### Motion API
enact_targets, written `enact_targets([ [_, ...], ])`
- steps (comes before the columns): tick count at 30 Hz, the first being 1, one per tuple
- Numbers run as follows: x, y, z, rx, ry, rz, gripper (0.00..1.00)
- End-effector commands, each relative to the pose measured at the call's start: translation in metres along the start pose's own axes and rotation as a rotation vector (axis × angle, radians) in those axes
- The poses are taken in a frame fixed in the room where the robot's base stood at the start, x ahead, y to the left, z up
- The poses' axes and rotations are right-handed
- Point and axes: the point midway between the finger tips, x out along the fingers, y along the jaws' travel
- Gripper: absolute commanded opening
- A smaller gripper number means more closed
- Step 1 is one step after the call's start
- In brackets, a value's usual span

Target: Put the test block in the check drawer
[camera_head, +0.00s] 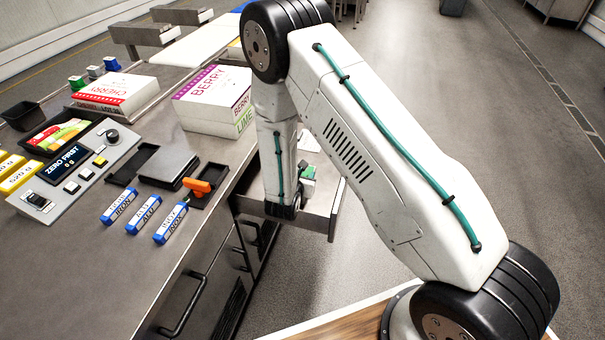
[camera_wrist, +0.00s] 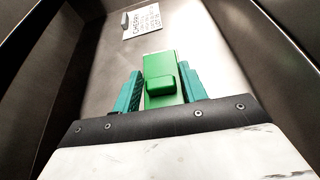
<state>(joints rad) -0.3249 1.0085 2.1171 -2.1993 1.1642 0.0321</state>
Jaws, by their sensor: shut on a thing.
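The green test block (camera_wrist: 160,85) is between the teal fingers of my gripper (camera_wrist: 160,92) in the wrist view. My gripper is shut on it. The block is inside the open check drawer (camera_wrist: 225,45), over its pale floor, with dark walls on both sides. I cannot tell whether the block touches the floor. In the head view the drawer (camera_head: 318,222) is pulled out from the counter's right side, and my arm hides much of its inside. A small green patch shows there beside my wrist, too small to make out clearly.
A white printed card (camera_wrist: 142,22) lies at the drawer's far end. On the counter are a berry box (camera_head: 213,98), a cherry box (camera_head: 115,95), a control panel (camera_head: 77,172) and blue labelled bars (camera_head: 144,214). Open floor lies right of the counter.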

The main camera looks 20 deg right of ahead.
Motion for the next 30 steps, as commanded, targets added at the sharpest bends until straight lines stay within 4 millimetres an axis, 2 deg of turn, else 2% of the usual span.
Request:
enact_targets([
  [2,0.000,0.000,0.001,0.001,-0.002,0.001,0.00],
  [3,0.000,0.000,0.000,0.000,0.000,0.000,0.48],
  [5,0.000,0.000,0.000,0.000,0.000,0.000,0.65],
  [6,0.000,0.000,0.000,0.000,0.000,0.000,0.68],
  [14,0.000,0.000,0.001,0.000,0.000,0.000,0.68],
  [19,-0.005,0.001,0.013,0.002,-0.001,0.001,0.68],
  [30,-0.086,0.002,0.012,-0.001,0.000,0.005,0.68],
])
